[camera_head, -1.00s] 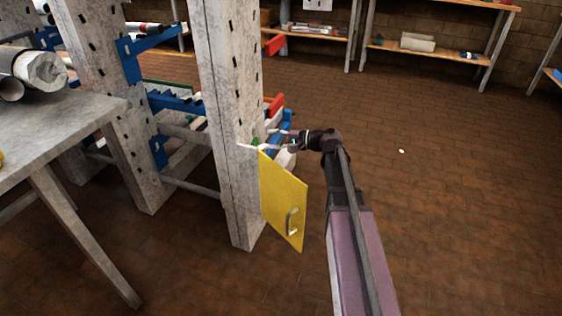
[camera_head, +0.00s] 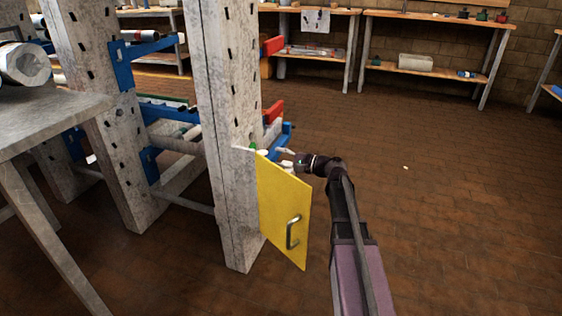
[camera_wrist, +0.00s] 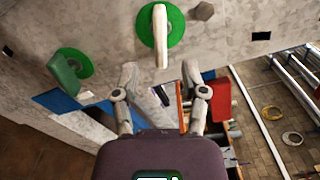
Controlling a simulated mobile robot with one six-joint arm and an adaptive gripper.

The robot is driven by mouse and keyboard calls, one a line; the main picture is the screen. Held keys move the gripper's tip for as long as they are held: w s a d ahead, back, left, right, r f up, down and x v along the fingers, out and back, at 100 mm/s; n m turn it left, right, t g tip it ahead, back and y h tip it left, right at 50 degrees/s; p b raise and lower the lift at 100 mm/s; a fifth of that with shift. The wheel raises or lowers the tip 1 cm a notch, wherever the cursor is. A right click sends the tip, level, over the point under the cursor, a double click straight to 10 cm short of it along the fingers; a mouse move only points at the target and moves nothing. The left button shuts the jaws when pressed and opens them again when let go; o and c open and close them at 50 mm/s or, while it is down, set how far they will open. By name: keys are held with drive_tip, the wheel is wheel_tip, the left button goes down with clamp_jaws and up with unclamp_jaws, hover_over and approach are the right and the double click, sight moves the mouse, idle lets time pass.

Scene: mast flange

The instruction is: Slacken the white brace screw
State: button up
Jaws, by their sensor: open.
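The white brace screw (camera_wrist: 160,38) shows in the wrist view as a white bar handle on a round green disc, on the grey mast face at top centre. My gripper (camera_wrist: 160,72) is open and empty below it. The lower end of the white bar appears between the two fingertips; how far off in depth I cannot tell. A green handle (camera_wrist: 68,75) on another green disc sits to the left. In the head view my gripper (camera_head: 283,156) is at the right side of the mast (camera_head: 228,100), above the yellow panel; the screw is too small to make out clearly.
A hex bolt (camera_wrist: 203,10) is right of the white screw. The yellow panel (camera_head: 284,212) with a metal handle stands out from the mast below my gripper. Red and blue rack arms (camera_head: 273,112) are behind. Open brick floor (camera_head: 430,200) lies to the right.

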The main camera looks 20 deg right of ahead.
sight(264, 154)
drive_tip(key=shift+w+a, duration=0.1)
idle(0.3)
drive_tip(key=shift+x, duration=3.35)
clamp_jaws()
